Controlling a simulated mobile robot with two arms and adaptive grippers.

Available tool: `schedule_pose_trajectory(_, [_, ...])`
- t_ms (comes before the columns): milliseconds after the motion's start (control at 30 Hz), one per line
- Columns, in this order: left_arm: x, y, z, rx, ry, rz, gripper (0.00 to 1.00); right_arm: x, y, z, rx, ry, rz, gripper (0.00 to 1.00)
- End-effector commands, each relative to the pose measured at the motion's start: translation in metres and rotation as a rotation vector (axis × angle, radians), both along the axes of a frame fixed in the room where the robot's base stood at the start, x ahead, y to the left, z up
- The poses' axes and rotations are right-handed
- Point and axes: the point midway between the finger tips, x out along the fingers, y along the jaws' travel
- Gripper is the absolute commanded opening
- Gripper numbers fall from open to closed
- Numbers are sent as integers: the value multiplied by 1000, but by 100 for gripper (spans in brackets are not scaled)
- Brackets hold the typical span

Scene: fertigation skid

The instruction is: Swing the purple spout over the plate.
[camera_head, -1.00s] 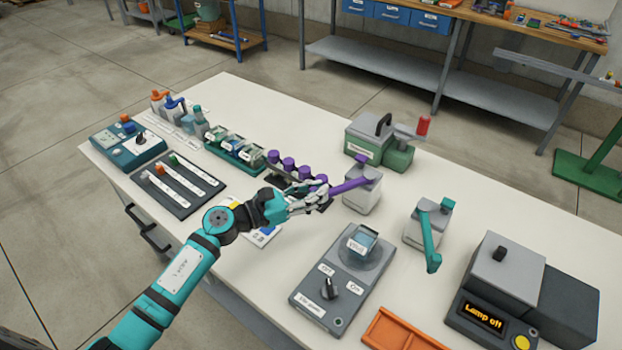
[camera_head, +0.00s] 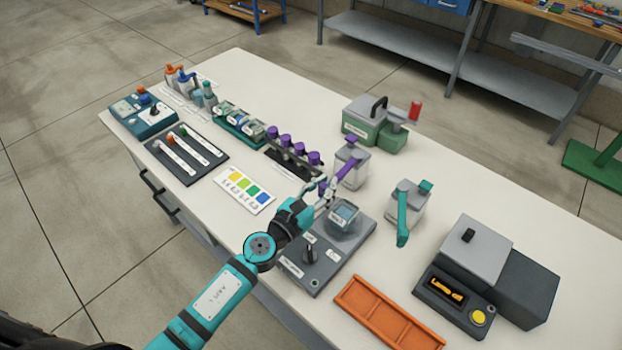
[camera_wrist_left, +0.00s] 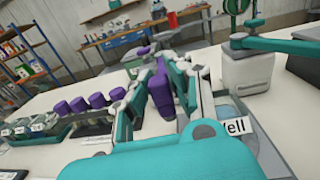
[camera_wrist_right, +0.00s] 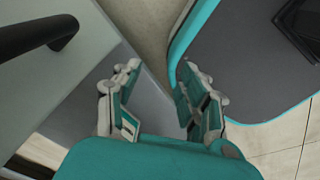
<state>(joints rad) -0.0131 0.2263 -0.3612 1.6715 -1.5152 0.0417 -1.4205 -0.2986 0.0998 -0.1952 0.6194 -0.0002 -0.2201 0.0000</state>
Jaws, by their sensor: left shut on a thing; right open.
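The purple spout (camera_head: 346,168) sticks out from the top of a white and grey dispenser (camera_head: 354,178) and points toward the front of the table. My left gripper (camera_head: 327,190) is shut on its outer end, and the spout (camera_wrist_left: 161,88) shows between the fingers in the left wrist view. A round plate (camera_head: 352,234) sits on a dark grey unit, with a small blue-topped cup (camera_head: 345,214) on it. The gripper is beside the plate's far left edge; the fingers hide the spout's tip. My right gripper (camera_wrist_right: 160,75) is open and empty, away from the table top.
A teal-spouted dispenser (camera_head: 404,204) stands to the right. Purple-capped bottles (camera_head: 292,148) stand in a rack to the left. An orange tray (camera_head: 388,316) lies in front. A dark handle (camera_wrist_right: 38,34) is beside my right gripper.

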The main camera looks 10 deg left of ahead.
Motion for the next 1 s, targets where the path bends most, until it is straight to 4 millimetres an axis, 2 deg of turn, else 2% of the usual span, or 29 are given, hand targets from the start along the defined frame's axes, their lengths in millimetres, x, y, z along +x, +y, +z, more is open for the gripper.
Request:
schedule_pose_trajectory(133, [-3, -15, 2, 0, 0, 83, 0, 1, 19, 11, 23, -2, -4, 42])
schedule_pose_trajectory(267, [-7, -27, 0, -1, 1, 169, 0, 1, 28, 14, 35, -2, -3, 42])
schedule_pose_trajectory(600, [-11, -53, -2, 1, -1, 349, 0, 0, 19, 7, 23, -1, 1, 42])
schedule_pose_trajectory(1000, [-12, -60, -1, 6, 0, 405, 0, -1, 13, 5, 16, 1, -3, 42])
